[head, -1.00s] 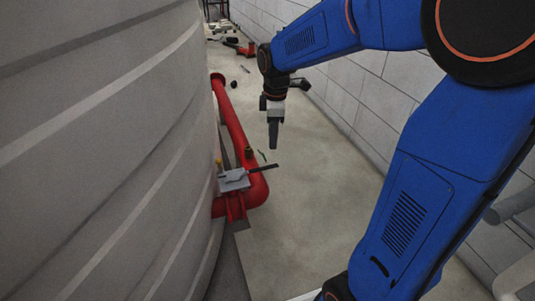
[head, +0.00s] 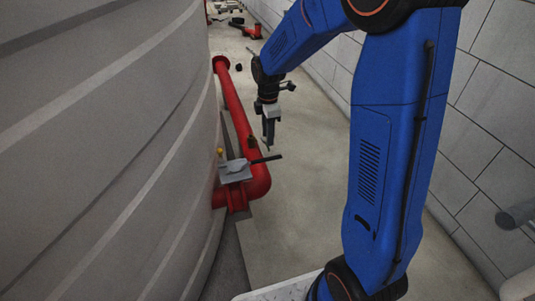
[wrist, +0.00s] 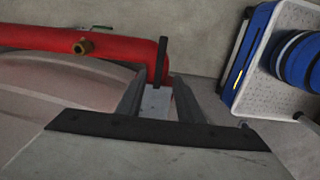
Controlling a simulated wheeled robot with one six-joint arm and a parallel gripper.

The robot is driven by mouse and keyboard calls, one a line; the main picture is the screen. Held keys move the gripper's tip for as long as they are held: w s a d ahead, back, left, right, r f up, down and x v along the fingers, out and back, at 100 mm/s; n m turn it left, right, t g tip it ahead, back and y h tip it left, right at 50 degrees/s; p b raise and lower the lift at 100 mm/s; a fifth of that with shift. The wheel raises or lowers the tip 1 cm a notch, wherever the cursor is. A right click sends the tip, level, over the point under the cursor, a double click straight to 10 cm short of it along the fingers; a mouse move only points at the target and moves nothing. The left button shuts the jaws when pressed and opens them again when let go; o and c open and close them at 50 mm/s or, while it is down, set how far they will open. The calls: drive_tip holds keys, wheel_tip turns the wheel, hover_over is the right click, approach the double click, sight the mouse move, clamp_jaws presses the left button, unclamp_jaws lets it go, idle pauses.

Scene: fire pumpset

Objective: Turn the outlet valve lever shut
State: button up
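The outlet valve's dark lever (head: 266,159) sticks out to the right over the grey plate (head: 235,174) at the near end of the red pipe (head: 238,115). In the wrist view, the lever (wrist: 161,60) stands up the picture, and the grey plate (wrist: 156,101) shows between my fingers. My gripper (head: 268,142) points down just above and behind the lever in the head view. In the wrist view, my gripper (wrist: 162,82) has its two fingers apart, with the lever lined up between them. I cannot tell whether either finger touches it.
A large grey ribbed tank (head: 100,150) fills the left, close beside the pipe. A brass fitting (wrist: 84,47) sits on the pipe. A block wall (head: 490,120) runs along the right.

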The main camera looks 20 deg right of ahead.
sight(268, 158)
wheel_tip(268, 158, down, 10)
drive_tip(key=shift+f, duration=0.1)
idle(0.4)
clamp_jaws()
